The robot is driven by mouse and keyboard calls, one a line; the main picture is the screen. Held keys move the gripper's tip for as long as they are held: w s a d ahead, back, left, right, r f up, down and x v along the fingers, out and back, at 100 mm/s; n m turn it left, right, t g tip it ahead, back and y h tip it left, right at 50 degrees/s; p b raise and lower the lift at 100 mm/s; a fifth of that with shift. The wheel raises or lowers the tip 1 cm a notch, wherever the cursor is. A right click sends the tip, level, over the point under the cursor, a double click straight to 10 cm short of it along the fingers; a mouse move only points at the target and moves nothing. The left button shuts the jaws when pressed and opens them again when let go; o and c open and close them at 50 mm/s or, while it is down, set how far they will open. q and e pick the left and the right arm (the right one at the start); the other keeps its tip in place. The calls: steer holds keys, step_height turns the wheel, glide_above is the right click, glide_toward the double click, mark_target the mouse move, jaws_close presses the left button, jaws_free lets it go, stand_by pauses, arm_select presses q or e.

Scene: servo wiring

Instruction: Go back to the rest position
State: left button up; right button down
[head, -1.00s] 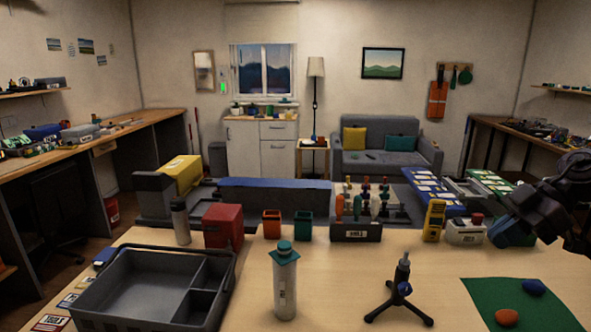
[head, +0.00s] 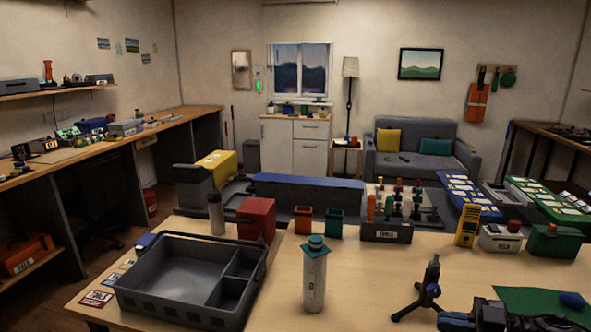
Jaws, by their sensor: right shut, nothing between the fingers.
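My right gripper (head: 456,319) is low at the bottom right of the head view, cut off by the lower edge. It is dark, its jaws are shut, and it holds nothing. It appears in front of the green mat (head: 520,297) and just below the small black tripod (head: 428,282) in the picture. Whether it touches the table cannot be told. My left gripper is not in view.
On the wooden table (head: 385,270) stand a grey divided tray (head: 180,262), a teal-capped bottle (head: 314,278), a red box (head: 256,218) and a yellow meter (head: 466,226). A blue lump (head: 572,300) lies on the mat. The table between bottle and tripod is clear.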

steer(key=s+a+f+m+t+h, duration=0.1)
steer(key=s+f+m+h, duration=0.6)
steer(key=f, duration=0.5)
steer(key=s+a+f+m+t+h, duration=0.1)
steer(key=s+f+m+t+h, duration=0.1)
steer(key=s+f+m+h, duration=0.5)
steer(key=s+f, duration=0.5)
steer(key=shift+s+f+t+h, duration=0.15)
steer(key=shift+f+t+h, duration=0.15)
steer(key=shift+f, duration=0.1)
steer(key=shift+a, duration=0.1)
